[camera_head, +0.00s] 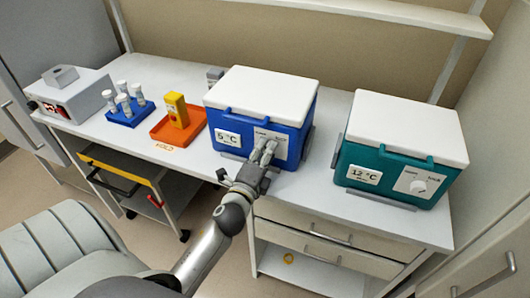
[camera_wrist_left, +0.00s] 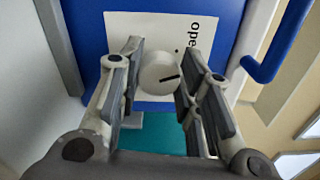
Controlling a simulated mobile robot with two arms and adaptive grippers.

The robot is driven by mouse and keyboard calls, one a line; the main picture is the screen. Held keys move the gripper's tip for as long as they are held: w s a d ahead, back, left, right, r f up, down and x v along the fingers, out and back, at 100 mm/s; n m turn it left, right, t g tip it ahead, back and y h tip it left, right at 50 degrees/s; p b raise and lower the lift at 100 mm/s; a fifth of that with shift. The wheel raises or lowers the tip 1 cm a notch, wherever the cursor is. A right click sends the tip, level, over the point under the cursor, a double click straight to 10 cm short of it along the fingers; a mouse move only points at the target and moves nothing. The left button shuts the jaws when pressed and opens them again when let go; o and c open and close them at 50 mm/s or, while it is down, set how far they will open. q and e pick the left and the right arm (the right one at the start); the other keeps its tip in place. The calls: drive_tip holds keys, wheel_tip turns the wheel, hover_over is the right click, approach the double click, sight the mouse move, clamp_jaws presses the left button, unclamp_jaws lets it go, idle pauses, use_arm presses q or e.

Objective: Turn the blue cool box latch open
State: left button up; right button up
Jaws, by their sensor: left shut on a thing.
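The blue cool box (camera_head: 258,103) with a white lid stands on the bench, marked 5 °C. Its latch is a round white knob (camera_wrist_left: 159,73) on a white plate (camera_wrist_left: 150,32) on the front face. The knob has a dark line that points to the right in the wrist view. A label beginning "ope" shows at the plate's upper right there, partly cut off. My left gripper (camera_head: 264,152) is at the latch, its fingers on both sides of the knob and shut on it. In the head view the fingers hide the knob. My right gripper is not in view.
A teal cool box (camera_head: 385,182) with a similar knob (camera_head: 418,187) stands to the right. An orange tray (camera_head: 160,132) with a yellow object (camera_head: 177,108), a blue rack (camera_head: 128,120) of vials and a grey device (camera_head: 75,97) stand to the left. Drawers are below the bench.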

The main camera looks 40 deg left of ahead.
use_arm(q)
drive_tip(key=n, duration=0.4)
drive_tip(key=shift+f+n, duration=0.15)
drive_tip(key=shift+n, duration=0.25)
idle(0.4)
drive_tip(key=o, duration=1)
drive_tip(key=shift+s, duration=0.1)
drive_tip(key=v, duration=0.7)
drive_tip(key=shift+s, duration=0.2)
